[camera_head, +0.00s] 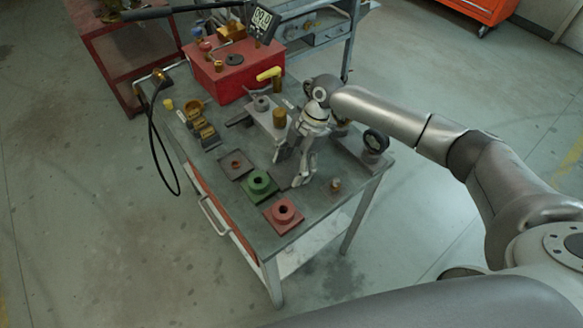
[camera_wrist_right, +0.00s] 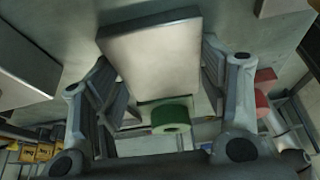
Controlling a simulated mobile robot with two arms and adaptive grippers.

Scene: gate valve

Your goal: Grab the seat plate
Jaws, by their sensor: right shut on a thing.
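A flat grey metal plate, which looks like the seat plate (camera_wrist_right: 155,60), stands between the fingers of my right gripper in the right wrist view. The right gripper (camera_wrist_right: 160,105) is shut on it, one finger on each side. In the head view the right gripper (camera_head: 295,168) points down over the workbench, between the green block and the right side of the table. There the plate shows only as a small grey shape between the fingers, and I cannot tell whether it touches the bench. My left gripper is not in view.
On the workbench (camera_head: 232,220) are a green block (camera_head: 260,185), a red block (camera_head: 284,215), a dark square plate (camera_head: 236,165), a red box (camera_head: 235,70) and a round gauge (camera_head: 375,142). A black cable (camera_head: 155,150) hangs at the left edge.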

